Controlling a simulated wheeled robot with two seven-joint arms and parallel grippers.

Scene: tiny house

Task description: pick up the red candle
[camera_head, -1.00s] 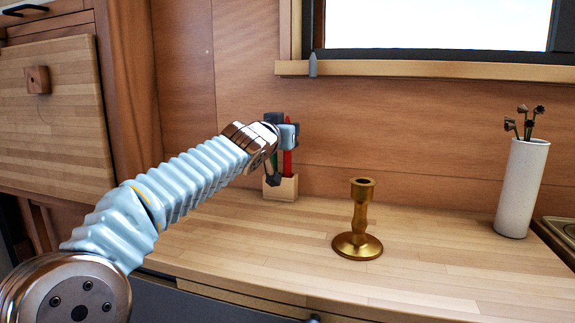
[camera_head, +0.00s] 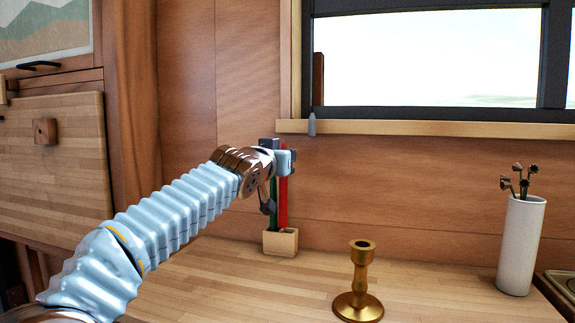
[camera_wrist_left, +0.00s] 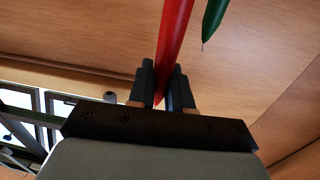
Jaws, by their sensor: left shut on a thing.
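The red candle (camera_head: 283,203) is slim and upright. My left gripper (camera_head: 285,162) is shut on its upper part; in the left wrist view the red candle (camera_wrist_left: 174,40) runs between the two fingers (camera_wrist_left: 164,90). Its lower end meets the top of a small wooden box (camera_head: 281,243); I cannot tell how deep it sits there. A green candle (camera_head: 273,208) stands just left of it, partly hidden by the gripper, and in the left wrist view the green candle (camera_wrist_left: 214,22) is apart from the fingers. My right gripper is out of view.
A brass candlestick (camera_head: 359,285) stands empty on the wooden counter (camera_head: 225,285), right of the box. A white vase (camera_head: 522,245) with dried stems stands farther right. The wooden wall and window sill (camera_head: 420,130) are behind.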

